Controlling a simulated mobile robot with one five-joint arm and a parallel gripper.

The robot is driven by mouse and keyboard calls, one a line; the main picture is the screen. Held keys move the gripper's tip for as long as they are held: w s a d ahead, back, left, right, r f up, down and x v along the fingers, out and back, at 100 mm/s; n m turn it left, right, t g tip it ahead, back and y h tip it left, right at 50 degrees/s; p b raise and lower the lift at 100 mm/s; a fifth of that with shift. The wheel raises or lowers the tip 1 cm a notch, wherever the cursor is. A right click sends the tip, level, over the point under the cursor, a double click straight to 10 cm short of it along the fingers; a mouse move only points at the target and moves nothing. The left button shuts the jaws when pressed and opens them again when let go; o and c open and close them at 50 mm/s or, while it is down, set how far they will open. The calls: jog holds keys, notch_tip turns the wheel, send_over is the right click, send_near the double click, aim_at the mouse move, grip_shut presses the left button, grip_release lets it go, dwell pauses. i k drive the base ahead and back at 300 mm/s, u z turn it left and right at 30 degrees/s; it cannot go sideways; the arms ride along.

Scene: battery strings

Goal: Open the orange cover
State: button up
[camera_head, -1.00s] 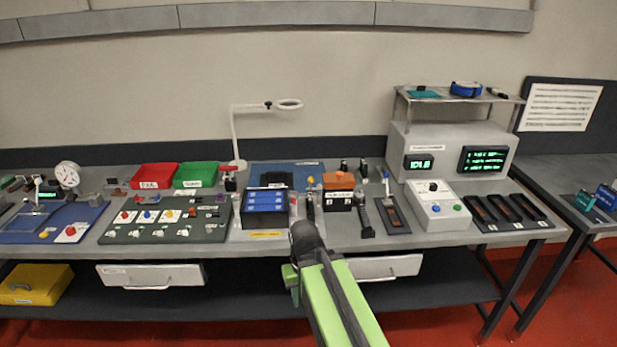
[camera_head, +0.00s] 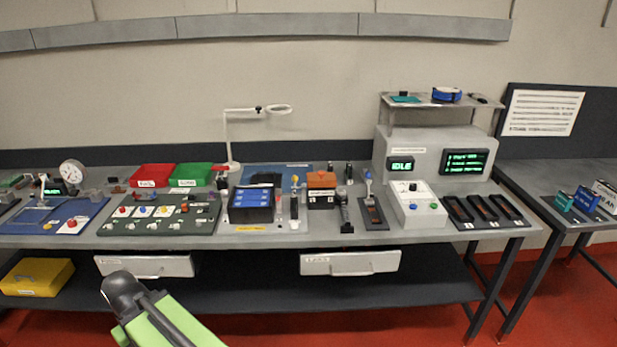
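My green arm link with a dark rounded joint shows at the lower left, in front of the bench and well away from the cover. No gripper fingers can be made out. Nothing of my arm touches the orange cover.
A black tray with blue cells (camera_head: 251,204) stands left of the box. A magnifier lamp (camera_head: 229,140) stands behind. Drawers (camera_head: 350,262) hang below the bench top.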

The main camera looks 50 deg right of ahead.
aim_at(314, 179)
jog(key=z, duration=0.25)
jog(key=i, duration=0.65)
jog(key=z, duration=0.7)
